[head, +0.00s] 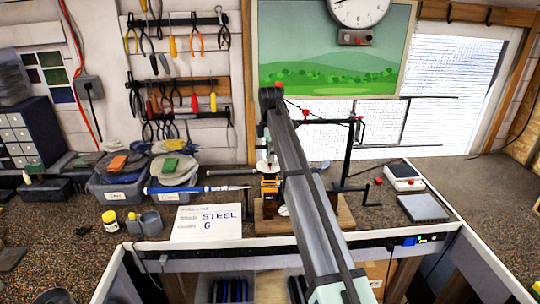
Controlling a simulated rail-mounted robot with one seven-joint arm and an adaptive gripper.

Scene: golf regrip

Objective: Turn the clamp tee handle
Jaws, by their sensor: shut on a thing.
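The clamp (270,187), with dark and orange-yellow parts, stands on a wooden board just left of my arm. My arm crosses the middle of the head view and folds down over the clamp. My gripper (268,168) is small and partly hidden at the top of the clamp. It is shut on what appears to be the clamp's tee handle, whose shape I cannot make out. A golf club with a blue and white grip (180,189) lies level to the left, its end pointing at the clamp.
A white card reading STEEL 6 (208,222) lies at the front left. A yellow jar (110,221), cups and bins of cloths stand farther left. A black frame with red knobs (348,150) rises right of my arm. A scale (403,176) and grey pad (422,207) lie at the right.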

